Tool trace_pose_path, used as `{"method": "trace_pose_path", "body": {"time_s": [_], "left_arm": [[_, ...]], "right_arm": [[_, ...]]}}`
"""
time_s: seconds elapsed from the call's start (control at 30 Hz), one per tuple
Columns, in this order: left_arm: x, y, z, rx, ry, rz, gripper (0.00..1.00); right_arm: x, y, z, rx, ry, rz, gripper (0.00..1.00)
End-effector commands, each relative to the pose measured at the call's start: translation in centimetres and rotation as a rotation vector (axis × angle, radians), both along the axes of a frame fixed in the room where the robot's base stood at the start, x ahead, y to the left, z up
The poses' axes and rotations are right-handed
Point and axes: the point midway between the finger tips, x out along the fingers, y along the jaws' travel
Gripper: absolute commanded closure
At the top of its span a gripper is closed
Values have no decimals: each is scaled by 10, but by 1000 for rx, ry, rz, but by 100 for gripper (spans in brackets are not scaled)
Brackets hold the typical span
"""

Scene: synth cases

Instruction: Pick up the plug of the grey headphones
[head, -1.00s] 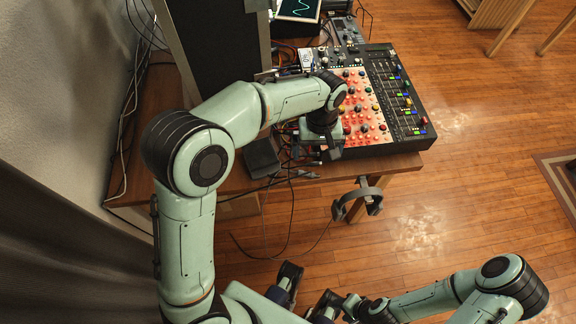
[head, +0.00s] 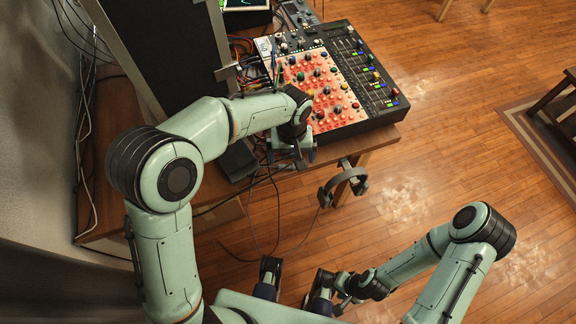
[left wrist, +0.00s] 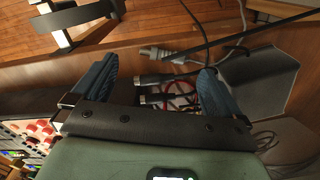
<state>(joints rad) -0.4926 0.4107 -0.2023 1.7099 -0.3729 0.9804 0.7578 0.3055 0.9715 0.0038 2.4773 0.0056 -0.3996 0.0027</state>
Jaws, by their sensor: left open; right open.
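The grey headphones (head: 343,185) hang at the table's front edge in the head view, and a dark band, probably theirs, shows at the upper left of the left wrist view (left wrist: 75,18). My left gripper (left wrist: 155,82) is open at the table's front edge, with nothing held. Between or just beyond its blue fingers are a grey plug (left wrist: 154,53) and two dark plugs (left wrist: 150,80), one below the other. I cannot tell which cable belongs to the headphones. In the head view the left arm hides these plugs. My right gripper (head: 295,282) is open and empty low in the picture.
A mixer (head: 335,85) with red-lit knobs stands on the wooden table (head: 372,140). A black speaker-like panel (head: 165,50) stands to its left. A small dark box (head: 238,160) and loose cables (head: 275,205) lie near the front edge.

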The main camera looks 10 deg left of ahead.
Motion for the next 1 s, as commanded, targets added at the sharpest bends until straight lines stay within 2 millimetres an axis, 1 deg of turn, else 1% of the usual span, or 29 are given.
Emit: {"method": "trace_pose_path", "body": {"time_s": [0.2,0.3,0.4,0.63,0.67,0.7,0.77,0.8,0.83,1.0], "left_arm": [[1,5,-32,2,5,0,0],[2,4,-44,1,3,0,0],[2,4,-50,0,2,0,0],[2,4,-50,0,1,0,0],[2,4,-50,0,1,0,10],[2,4,-50,0,1,0,23],[2,4,-50,0,1,0,42],[2,4,-50,0,1,0,55],[2,4,-50,0,1,0,60],[2,4,-50,0,0,0,60]], "right_arm": [[2,0,-4,-2,-7,-1,52],[2,0,-5,-2,-10,-2,52],[3,0,-6,-2,-11,-2,52],[3,0,-6,-1,-11,-3,52],[3,0,-6,-1,-11,-3,52],[3,0,-6,-1,-11,-3,52],[3,0,-6,-1,-11,-3,52],[3,0,-6,-1,-10,-2,52],[3,0,-6,-1,-10,-2,52],[3,0,-6,-1,-10,-2,52]]}}
